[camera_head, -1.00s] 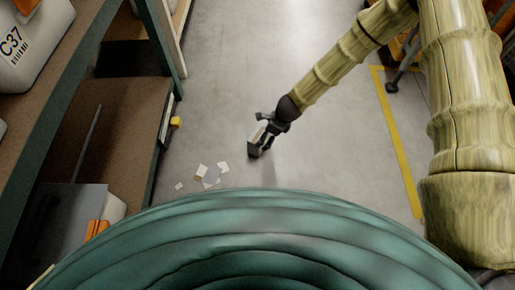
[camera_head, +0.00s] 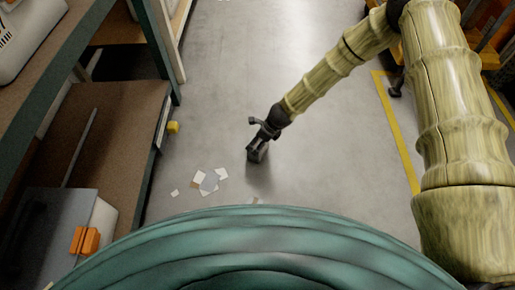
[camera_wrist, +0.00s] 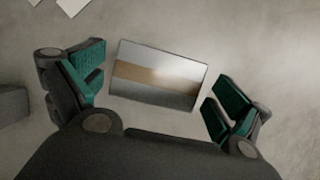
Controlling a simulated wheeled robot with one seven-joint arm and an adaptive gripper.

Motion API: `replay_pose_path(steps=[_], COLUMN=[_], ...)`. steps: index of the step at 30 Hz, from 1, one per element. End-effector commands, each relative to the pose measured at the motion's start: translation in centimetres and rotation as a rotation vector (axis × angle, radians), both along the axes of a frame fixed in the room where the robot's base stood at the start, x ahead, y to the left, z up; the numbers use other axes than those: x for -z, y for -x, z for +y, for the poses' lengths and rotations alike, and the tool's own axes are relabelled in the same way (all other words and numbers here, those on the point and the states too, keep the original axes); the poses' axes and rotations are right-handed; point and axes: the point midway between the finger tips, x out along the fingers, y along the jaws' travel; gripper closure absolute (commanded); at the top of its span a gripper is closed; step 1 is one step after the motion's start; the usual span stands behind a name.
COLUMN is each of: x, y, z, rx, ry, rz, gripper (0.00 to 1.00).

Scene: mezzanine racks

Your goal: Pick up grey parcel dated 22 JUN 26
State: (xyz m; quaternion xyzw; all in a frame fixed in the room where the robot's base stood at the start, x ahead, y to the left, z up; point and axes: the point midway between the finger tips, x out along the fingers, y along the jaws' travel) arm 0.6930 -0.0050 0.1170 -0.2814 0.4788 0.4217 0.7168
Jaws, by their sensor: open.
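A grey box-like parcel (camera_wrist: 155,75) with a shiny face, tan and pale bands across it, lies between the fingers in the wrist view. I cannot read any date on it. My gripper (camera_wrist: 160,92) is open, with one green-padded finger on each side of the parcel. A gap shows at both sides, so neither finger appears to touch it. In the head view my gripper (camera_head: 258,148) points down, low over the concrete floor, and largely hides the parcel there.
White and grey flat pieces (camera_head: 208,181) lie on the floor left of my gripper. A yellow block (camera_head: 173,127) sits at the edge of the brown shelf (camera_head: 105,130). A white bin with orange parts (camera_head: 86,241) is lower left. Clear floor extends beyond, with a yellow line (camera_head: 398,135) at right.

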Motion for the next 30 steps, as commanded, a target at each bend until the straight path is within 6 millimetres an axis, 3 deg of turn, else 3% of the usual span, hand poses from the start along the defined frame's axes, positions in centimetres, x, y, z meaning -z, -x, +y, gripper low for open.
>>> replay_pose_path(steps=[12,22,28,30], x=[4.2,4.4,4.4,4.4], y=[-0.7,-0.8,-0.8,-0.8], z=[1.3,1.6,1.6,1.5], rx=[0.0,0.0,0.0,0.0], ry=[0.001,0.001,0.001,0.001], rz=[0.0,0.0,0.0,0.0], gripper=[0.0,0.0,0.36,0.42])
